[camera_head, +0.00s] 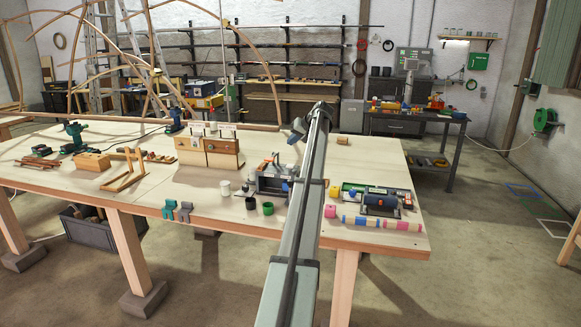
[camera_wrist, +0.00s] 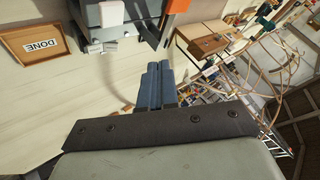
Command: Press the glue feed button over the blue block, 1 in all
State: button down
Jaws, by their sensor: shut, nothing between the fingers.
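My gripper (camera_wrist: 156,72) shows in the wrist view with its two blue-grey fingers together and nothing between them. I cannot make out a feed button.
A wooden-framed board marked DONE (camera_wrist: 34,46) lies on the tabletop in the wrist view.

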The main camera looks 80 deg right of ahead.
aim_at(292, 165)
jog(key=shift+f, duration=3.75)
jog(key=shift+f, duration=0.2)
jog(key=shift+f, duration=0.2)
jog(key=shift+f, duration=0.75)
dwell(0.5)
jog(key=shift+r, duration=1.2)
jog(key=shift+r, duration=2.5)
